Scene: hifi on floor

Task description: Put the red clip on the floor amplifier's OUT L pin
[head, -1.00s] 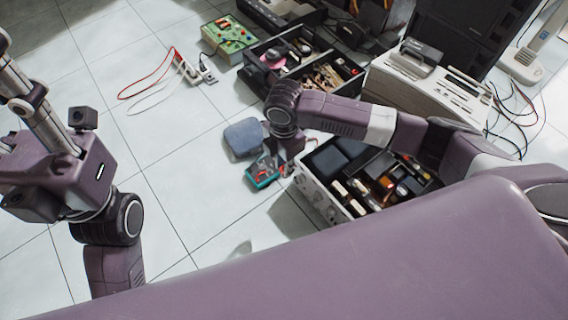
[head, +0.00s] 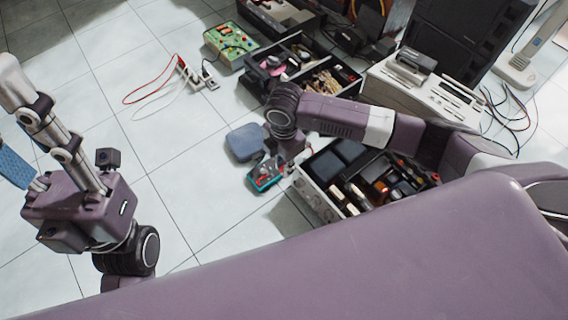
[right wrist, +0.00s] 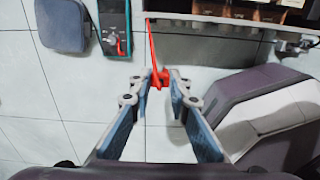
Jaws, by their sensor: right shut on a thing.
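My right gripper (right wrist: 162,76) is shut on a red clip (right wrist: 159,75), seen between the fingertips in the right wrist view. A red lead or handle (right wrist: 151,42) runs up from it toward a box edge. In the head view my right gripper (head: 290,155) hangs over the floor beside a teal device (head: 265,174); the clip is too small to make out there. One blue finger of my left gripper (head: 14,166) shows at the left edge. A green circuit-board unit (head: 230,46) lies on the floor farther back; I cannot tell whether it is the amplifier, and no OUT L pin is legible.
A blue-grey pad (head: 246,142) lies left of the right gripper. An open parts case (head: 318,203) stands just right. Another divided box (head: 256,85), a beige device (head: 400,84) and a white socket piece with red and white leads (head: 205,77) are farther back. Left-middle floor is clear.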

